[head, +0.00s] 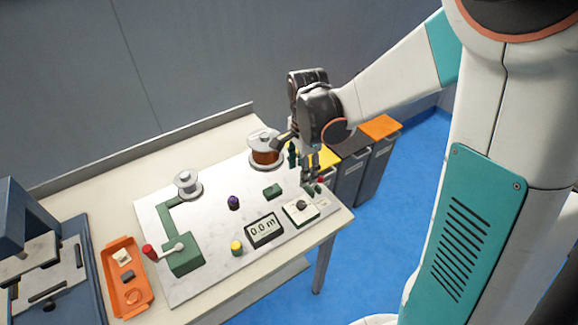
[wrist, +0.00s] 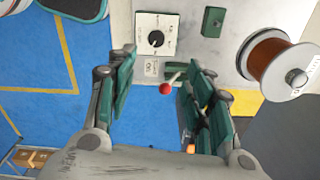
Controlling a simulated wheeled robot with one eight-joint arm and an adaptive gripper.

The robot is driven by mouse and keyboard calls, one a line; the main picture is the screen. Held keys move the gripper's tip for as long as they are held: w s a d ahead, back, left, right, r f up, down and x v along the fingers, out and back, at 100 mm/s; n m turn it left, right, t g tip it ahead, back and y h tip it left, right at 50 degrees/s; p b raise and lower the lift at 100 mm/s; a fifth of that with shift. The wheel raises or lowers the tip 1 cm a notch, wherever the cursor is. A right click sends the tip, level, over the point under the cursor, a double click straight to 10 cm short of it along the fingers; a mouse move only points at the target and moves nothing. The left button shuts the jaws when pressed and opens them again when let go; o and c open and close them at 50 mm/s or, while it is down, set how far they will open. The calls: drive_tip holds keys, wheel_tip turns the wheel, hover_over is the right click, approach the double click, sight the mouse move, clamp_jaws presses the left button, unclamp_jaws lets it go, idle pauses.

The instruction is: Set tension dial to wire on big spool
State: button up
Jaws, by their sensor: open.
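The tension dial, a black knob on a white plate (head: 301,207), sits near the front right corner of the winder board; it also shows at the top of the wrist view (wrist: 156,42). The big spool (head: 265,148) holds copper-brown wire and stands at the back right of the board; it is at right in the wrist view (wrist: 270,62). Its label is too small to read. My gripper (head: 311,181) is open and empty, above the board's right end. In the wrist view its fingers (wrist: 160,78) stand wide apart, with the dial beyond their tips.
A red-tipped lever (wrist: 166,88) is between my fingers in the wrist view. A small green block (head: 273,191), a display reading 0.0 m (head: 264,230), a smaller spool (head: 187,184), a red-handled crank (head: 182,253) and an orange tray (head: 126,278) lie leftward. Bins (head: 380,128) stand behind right.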

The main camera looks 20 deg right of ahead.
sight(301, 204)
drive_tip(key=shift+m, duration=0.4)
wheel_tip(301, 204, down, 14)
drive_tip(key=b, duration=0.4)
drive_tip(key=shift+s+f, duration=0.15)
drive_tip(key=shift+f, duration=0.1)
drive_tip(key=c, duration=1.1)
